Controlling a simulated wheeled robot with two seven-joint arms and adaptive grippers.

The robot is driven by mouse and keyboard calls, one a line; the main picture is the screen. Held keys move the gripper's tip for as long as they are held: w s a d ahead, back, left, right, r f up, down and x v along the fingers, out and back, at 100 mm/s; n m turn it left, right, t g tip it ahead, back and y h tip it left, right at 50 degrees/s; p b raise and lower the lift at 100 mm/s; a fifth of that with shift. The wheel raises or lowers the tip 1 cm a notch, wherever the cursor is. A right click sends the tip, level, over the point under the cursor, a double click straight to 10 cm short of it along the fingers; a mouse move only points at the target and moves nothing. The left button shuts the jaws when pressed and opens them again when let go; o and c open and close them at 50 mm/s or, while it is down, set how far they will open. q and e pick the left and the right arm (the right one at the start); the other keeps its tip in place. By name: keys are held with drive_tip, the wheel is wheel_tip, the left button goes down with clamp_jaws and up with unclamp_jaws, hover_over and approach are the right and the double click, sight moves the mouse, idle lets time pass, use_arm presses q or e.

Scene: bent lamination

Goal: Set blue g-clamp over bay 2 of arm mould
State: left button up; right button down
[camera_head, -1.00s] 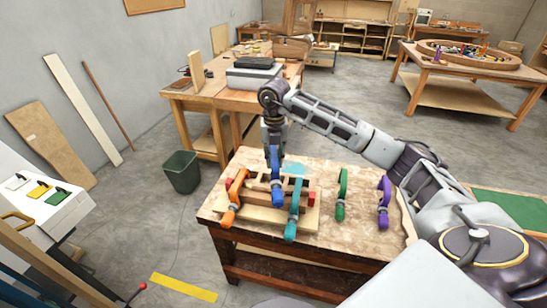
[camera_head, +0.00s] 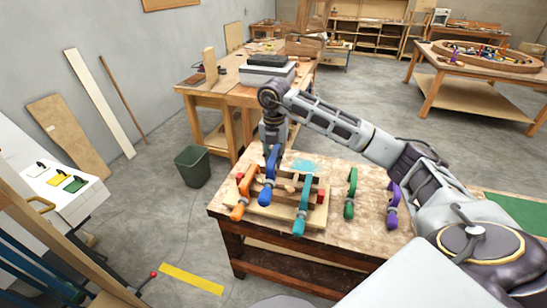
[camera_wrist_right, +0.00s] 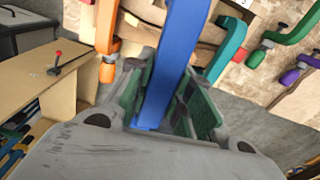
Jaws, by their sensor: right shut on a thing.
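My right gripper (camera_head: 271,148) is shut on the blue g-clamp (camera_head: 267,185), which hangs upright below it. In the right wrist view the blue clamp (camera_wrist_right: 178,60) stands between the green-padded fingers (camera_wrist_right: 165,100). The arm mould (camera_head: 277,208) is a wooden form with red end pieces on the bench. My left gripper is not in view.
The green clamp (camera_head: 350,193) and purple clamp (camera_head: 393,206) stand apart on the workbench (camera_head: 335,230) at the right. The orange and teal clamps, on the mould, flank the blue one closely. A bin (camera_head: 192,166) stands on the floor at left.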

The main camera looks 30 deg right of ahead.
drive_tip(key=shift+m, duration=0.3)
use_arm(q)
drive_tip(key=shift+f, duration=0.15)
use_arm(e)
drive_tip(key=shift+f, duration=0.15)
use_arm(q)
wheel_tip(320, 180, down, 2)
drive_tip(key=b, duration=0.2)
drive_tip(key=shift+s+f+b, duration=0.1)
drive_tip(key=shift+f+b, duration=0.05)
drive_tip(key=shift+b, duration=0.15)
use_arm(e)
wheel_tip(320, 180, down, 4)
drive_tip(key=shift+r, duration=0.2)
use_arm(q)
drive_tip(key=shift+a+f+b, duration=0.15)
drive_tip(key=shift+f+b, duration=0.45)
use_arm(e)
drive_tip(key=shift+f, duration=1)
idle(0.4)
drive_tip(key=shift+f+b, duration=0.75)
drive_tip(key=shift+f, duration=0.45)
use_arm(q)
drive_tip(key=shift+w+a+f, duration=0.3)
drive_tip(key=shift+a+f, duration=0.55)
use_arm(e)
drive_tip(key=shift+f, duration=0.25)
